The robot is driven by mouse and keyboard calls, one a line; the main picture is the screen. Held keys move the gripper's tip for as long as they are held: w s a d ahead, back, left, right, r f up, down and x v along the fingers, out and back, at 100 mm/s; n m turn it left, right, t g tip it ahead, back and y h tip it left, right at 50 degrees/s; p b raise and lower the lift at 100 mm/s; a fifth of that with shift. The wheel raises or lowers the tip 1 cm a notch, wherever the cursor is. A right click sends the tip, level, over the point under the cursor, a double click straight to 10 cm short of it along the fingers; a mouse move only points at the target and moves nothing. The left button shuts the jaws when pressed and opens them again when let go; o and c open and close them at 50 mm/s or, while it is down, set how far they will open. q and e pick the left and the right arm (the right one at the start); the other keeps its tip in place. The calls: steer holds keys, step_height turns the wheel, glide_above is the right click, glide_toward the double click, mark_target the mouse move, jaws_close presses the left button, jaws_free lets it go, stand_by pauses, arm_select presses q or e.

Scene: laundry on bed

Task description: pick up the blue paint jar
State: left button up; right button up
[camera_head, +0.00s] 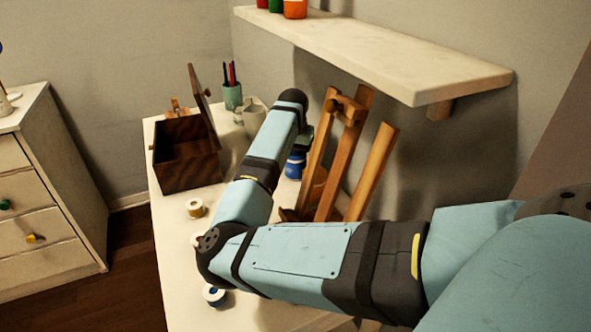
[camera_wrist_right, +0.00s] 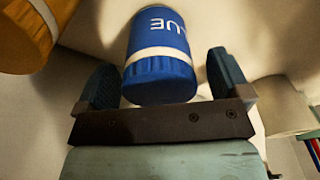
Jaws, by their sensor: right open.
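The blue paint jar (camera_head: 295,167) stands on the table beside the wooden easel in the head view, partly hidden by my right arm. In the right wrist view the blue jar (camera_wrist_right: 160,55) has a white band and upside-down "BLUE" lettering. My right gripper (camera_wrist_right: 161,64) is open, with one finger on each side of the jar and a visible gap on both sides. In the head view my right gripper (camera_head: 304,138) is mostly hidden behind the wrist, just above the jar. My left gripper is not in view.
The easel (camera_head: 340,150) leans right of my gripper, under a shelf (camera_head: 400,62).

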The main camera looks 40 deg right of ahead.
steer(key=shift+f, duration=0.4)
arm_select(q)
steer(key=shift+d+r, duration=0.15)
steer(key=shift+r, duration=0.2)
arm_select(e)
steer(key=shift+c, duration=0.4)
steer(key=c, duration=1.1)
steer(key=shift+o, duration=0.2)
steer(key=shift+r, duration=0.1)
steer(key=shift+r, duration=0.1)
